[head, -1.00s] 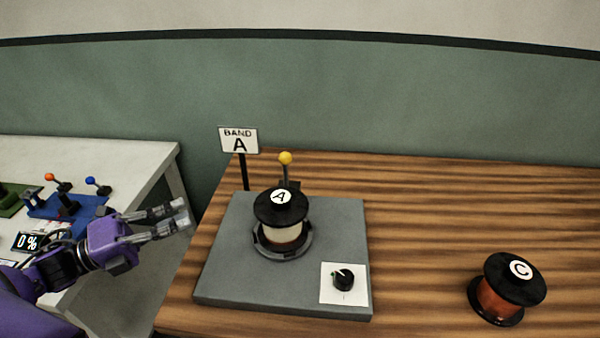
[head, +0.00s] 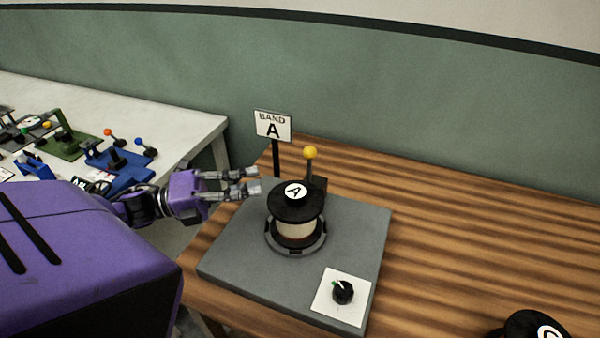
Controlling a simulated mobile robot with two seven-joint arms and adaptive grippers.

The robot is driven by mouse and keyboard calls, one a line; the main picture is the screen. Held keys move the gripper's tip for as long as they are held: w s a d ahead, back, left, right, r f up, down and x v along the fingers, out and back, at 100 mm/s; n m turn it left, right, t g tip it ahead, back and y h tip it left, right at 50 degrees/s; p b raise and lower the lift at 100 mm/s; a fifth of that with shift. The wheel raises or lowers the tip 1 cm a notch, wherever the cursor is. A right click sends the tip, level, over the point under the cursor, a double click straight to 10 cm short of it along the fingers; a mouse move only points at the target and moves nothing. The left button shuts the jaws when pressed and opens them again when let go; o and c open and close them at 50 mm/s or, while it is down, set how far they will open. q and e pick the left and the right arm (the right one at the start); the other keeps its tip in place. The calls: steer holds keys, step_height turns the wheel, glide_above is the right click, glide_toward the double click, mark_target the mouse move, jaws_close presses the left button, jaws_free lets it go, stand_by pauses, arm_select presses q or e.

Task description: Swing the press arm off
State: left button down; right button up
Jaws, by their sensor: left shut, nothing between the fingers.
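A lever with a yellow ball (head: 310,153) stands upright behind the black-flanged spool A (head: 295,207) and looks like the press arm. Its lower part is hidden by the spool's top flange, so I cannot tell how it meets the spool. The spool sits upright in a dark ring on the grey base plate (head: 235,262). My left gripper (head: 257,181) is shut and empty, left of the spool and lever and apart from both. Its fingers point right, near the plate's back left. My right gripper is out of view.
A "BAND A" sign (head: 273,126) stands on a post just behind my left gripper. A black knob (head: 343,291) sits on a white panel at the plate's front right. Spool C (head: 530,326) is cut off at bottom right. A white table (head: 150,110) with small devices is at left.

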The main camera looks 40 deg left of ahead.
arm_select(q)
steer(key=p+x, duration=0.1)
steer(key=x, duration=0.7)
steer(key=shift+w+d+r, duration=0.2)
steer(key=shift+w+d, duration=0.4)
steer(key=shift+w, duration=0.05)
steer(key=shift+w+d, duration=0.1)
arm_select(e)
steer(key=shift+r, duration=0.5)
